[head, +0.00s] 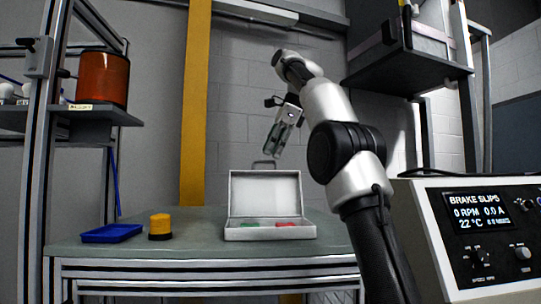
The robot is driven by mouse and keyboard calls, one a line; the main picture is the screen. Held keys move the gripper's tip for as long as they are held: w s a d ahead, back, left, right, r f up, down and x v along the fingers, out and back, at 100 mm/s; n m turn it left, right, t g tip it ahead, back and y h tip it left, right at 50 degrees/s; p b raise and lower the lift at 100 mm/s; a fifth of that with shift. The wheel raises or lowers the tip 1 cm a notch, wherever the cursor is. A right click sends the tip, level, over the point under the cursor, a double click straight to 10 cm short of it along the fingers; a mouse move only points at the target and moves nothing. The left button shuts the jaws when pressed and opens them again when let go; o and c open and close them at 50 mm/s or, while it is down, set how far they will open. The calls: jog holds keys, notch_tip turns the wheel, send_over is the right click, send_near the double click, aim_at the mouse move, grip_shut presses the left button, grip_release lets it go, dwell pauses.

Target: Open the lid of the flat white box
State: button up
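The flat white box (270,234) sits on the grey-green table top. Its lid (265,194) stands upright at the back, so the box is open toward me. A grey handle (264,163) shows at the lid's top edge. A green item (250,225) and a red item (285,224) show inside the box. My gripper (276,148) points down, just above and right of the handle in the picture. I see no clear contact with the lid. The fingers are too small to tell whether they are open or shut.
A blue tray (112,233) and a yellow cylinder with a dark base (160,226) stand left of the box on the table (205,246). A control unit with a display (480,235) stands at the right. A shelf (410,72) hangs at upper right.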

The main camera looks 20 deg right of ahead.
jog(key=shift+s+d+r, duration=0.25)
jog(key=shift+r, duration=0.25)
jog(key=shift+s+d, duration=0.25)
jog(key=shift+s, duration=0.05)
jog(key=s+d, duration=0.6)
jog(key=s, duration=0.3)
jog(key=shift+d, duration=0.4)
